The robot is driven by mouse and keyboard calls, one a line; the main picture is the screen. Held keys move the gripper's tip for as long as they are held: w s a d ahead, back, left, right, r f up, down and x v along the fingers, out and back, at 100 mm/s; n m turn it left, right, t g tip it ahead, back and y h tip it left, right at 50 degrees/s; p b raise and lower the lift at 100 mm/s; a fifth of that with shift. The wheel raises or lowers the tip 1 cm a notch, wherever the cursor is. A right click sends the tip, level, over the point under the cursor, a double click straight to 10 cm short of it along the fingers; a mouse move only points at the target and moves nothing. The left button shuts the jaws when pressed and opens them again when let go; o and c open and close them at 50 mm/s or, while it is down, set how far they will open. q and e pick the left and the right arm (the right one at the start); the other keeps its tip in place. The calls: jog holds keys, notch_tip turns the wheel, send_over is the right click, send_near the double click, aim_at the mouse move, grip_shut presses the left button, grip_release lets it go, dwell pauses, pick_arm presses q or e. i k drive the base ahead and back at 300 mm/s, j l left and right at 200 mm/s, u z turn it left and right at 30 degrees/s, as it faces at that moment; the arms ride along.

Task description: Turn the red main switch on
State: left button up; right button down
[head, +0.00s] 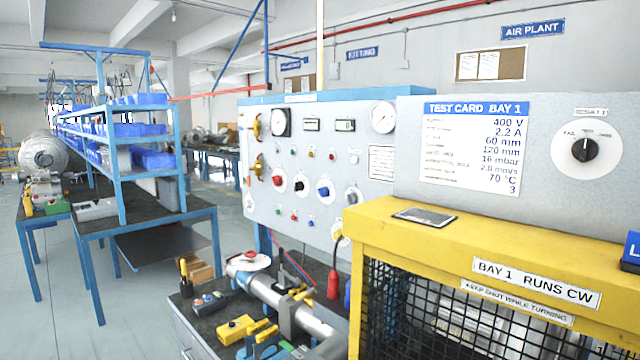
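A grey control panel (350,220) with gauges, knobs and buttons stands at the back, left of the test card. Neither gripper shows in the head view.
A yellow mesh guard (430,250) fills the near right. Behind it stands a grey box (465,195) with a test card and a black selector (584,150). A bench (200,320) with a pipe and yellow tools lies below the panel. Open floor (60,325) is at left.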

aim_at(277, 180)
jog(key=i+j+z, duration=0.1)
jog(key=z, duration=0.65)
jog(key=i+j+z, duration=0.15)
jog(key=j+z, duration=0.3)
jog(key=j, duration=0.3)
jog(key=j+z, duration=0.45)
jog(key=j, duration=0.3)
